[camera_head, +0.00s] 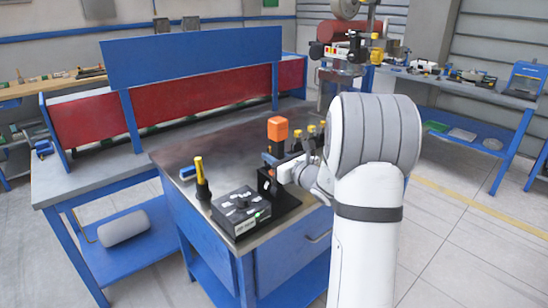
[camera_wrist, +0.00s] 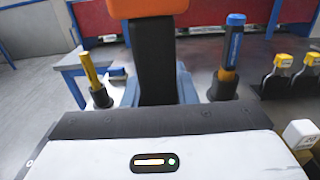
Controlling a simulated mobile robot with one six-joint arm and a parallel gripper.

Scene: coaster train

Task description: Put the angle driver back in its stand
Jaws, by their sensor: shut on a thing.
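The angle driver, with an orange block top (camera_head: 278,129) and a dark body, stands upright near the front right of the dark worktop. My gripper (camera_head: 272,163) is shut on it from the right. In the wrist view its black body (camera_wrist: 153,62) rises between my two blue-grey fingers, and the orange end (camera_wrist: 147,8) is cut off by the top edge. A black stand-like block (camera_head: 284,203) is directly below the driver in the head view. The driver's lower end is hidden, so I cannot tell whether it is seated in that block or above it.
A dark grey box with labels (camera_head: 241,212) sits left of the black block. A yellow-handled tool (camera_head: 201,172) stands in a black holder farther left. A blue-topped tool (camera_wrist: 233,45) and several yellow-topped items (camera_wrist: 281,62) stand to the right. The worktop's back left is mostly clear.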

